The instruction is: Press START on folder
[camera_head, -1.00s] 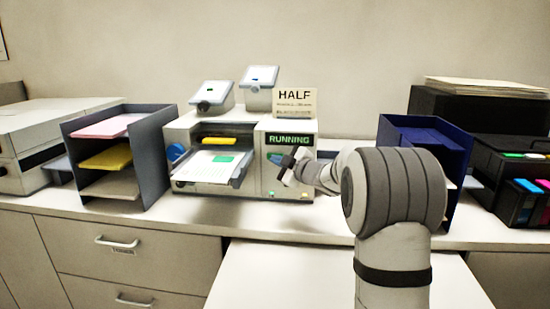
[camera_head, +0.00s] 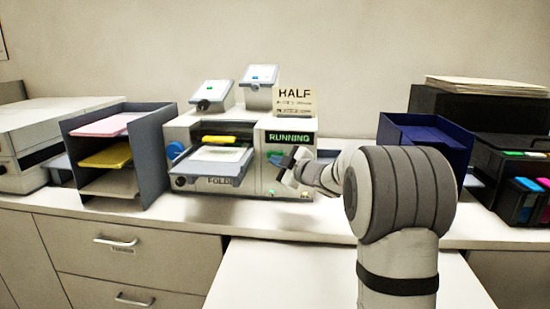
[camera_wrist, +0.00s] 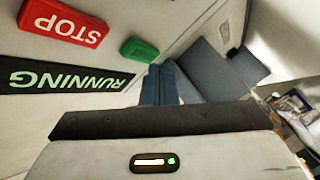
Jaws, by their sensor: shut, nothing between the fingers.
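The folder (camera_head: 210,192) is a light grey machine on the counter. Its display (camera_head: 290,138) reads RUNNING in green, and the display also shows upside down in the wrist view (camera_wrist: 65,78). In the wrist view a red STOP button (camera_wrist: 62,25) sits beside a green button (camera_wrist: 139,49), whose label I cannot read. My gripper (camera_head: 287,165) is shut and empty in front of the folder's right-hand panel. Its dark fingers (camera_wrist: 160,86) show close to the green button in the wrist view; I cannot tell whether they touch the panel.
The folder's front tray (camera_head: 210,172) holds a pale sheet. A HALF sign (camera_head: 295,102) stands on top. A grey paper rack (camera_head: 155,160) stands left of the folder, a blue tray (camera_head: 425,130) right. Bare counter lies in front of the folder.

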